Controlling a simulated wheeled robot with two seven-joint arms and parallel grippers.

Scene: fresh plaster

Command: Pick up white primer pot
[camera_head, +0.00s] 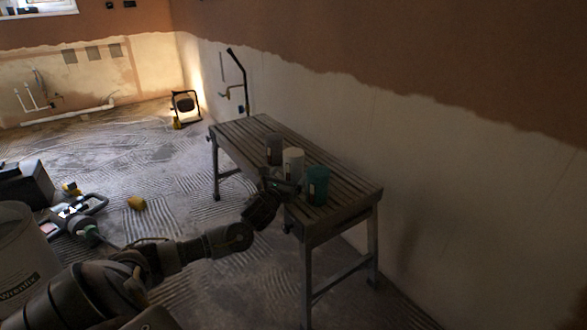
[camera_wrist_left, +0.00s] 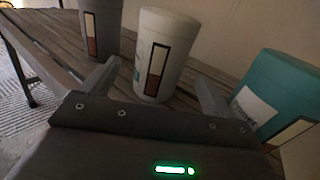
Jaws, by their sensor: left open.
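The white primer pot (camera_head: 293,164) stands upright on the slatted bench, between a grey pot (camera_head: 274,149) and a teal pot (camera_head: 317,185). In the left wrist view the white pot (camera_wrist_left: 163,55) is ahead of my left gripper, in line with the gap between the fingers. My left gripper (camera_head: 282,186) is at the bench's near edge, just in front of the white pot. In the left wrist view its fingers (camera_wrist_left: 155,88) are open and hold nothing. The white pot's lower front is partly hidden by the gripper in the head view. My right gripper is not in view.
The teal pot (camera_wrist_left: 277,97) is close to the right finger, and the grey pot (camera_wrist_left: 102,28) is beyond the left finger. The slatted bench (camera_head: 240,134) stands along the wall. A lit work lamp (camera_head: 185,104) is on the floor behind. A large bucket (camera_head: 22,262) is at left.

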